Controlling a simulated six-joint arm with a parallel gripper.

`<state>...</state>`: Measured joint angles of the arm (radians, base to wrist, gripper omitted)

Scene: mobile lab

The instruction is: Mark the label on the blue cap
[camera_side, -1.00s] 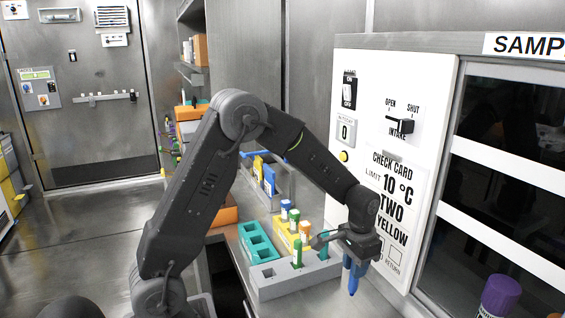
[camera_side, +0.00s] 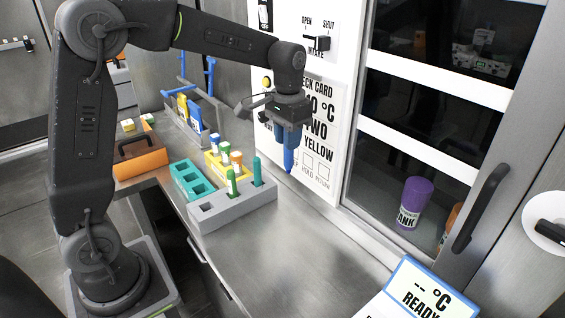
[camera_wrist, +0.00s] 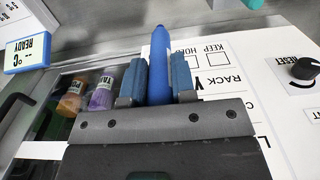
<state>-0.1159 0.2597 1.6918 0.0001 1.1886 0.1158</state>
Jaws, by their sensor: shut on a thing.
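My gripper (camera_side: 287,138) is shut on a blue marker (camera_wrist: 160,65), which stands between its two blue-grey fingers. In the side view the marker points down, its tip in the air before the white check-card panel. To the left, a yellow rack (camera_side: 211,168) holds several small tubes with white labels. A blue cap (camera_side: 213,139) shows at the back of that rack, and an orange cap (camera_side: 236,157) at its front. The writing on the labels is too small to read. The gripper is apart from the tubes.
A grey holder (camera_side: 240,207) carries a green marker (camera_side: 232,183) and a teal marker (camera_side: 257,170). A teal rack (camera_side: 188,184) and an orange carrier (camera_side: 142,165) stand left. A READY display (camera_side: 415,290) is at front right. The bench between is clear.

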